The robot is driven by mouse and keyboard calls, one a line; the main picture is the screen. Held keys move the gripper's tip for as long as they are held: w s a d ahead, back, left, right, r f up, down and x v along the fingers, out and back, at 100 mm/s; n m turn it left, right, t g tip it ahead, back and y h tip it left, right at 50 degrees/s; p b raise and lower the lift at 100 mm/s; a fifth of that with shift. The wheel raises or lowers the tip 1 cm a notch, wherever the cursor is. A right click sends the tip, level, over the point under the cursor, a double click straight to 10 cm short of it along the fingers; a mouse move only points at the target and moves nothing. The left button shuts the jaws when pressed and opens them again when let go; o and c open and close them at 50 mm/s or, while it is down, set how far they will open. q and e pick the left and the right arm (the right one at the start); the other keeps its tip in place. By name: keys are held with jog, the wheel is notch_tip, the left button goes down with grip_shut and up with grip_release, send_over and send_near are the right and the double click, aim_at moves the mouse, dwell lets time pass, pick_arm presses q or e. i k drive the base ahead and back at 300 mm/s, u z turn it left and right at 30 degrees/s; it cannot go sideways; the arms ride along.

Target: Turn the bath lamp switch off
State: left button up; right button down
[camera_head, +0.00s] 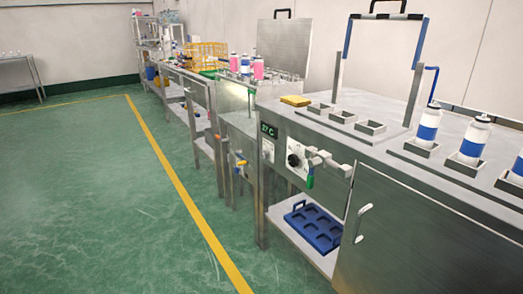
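A steel water bath cabinet (385,185) stands at the right. Its front panel carries a small display (269,130) reading about 27 C. Below the display is a small pale plate (268,150), possibly a switch, too small to read. To its right is a black round knob (294,160) on a white plate. I cannot tell which of these is the lamp switch or how it is set. Neither of my grippers is in view.
A pipe valve with a green handle (310,178) sticks out beside the knob. A blue tray (315,228) lies on the lower shelf. The green floor (95,200) at the left is clear.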

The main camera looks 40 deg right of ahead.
aim_at(264, 155)
jog(key=z, duration=0.55)
jog(key=i, duration=0.9)
jog(key=z, duration=0.8)
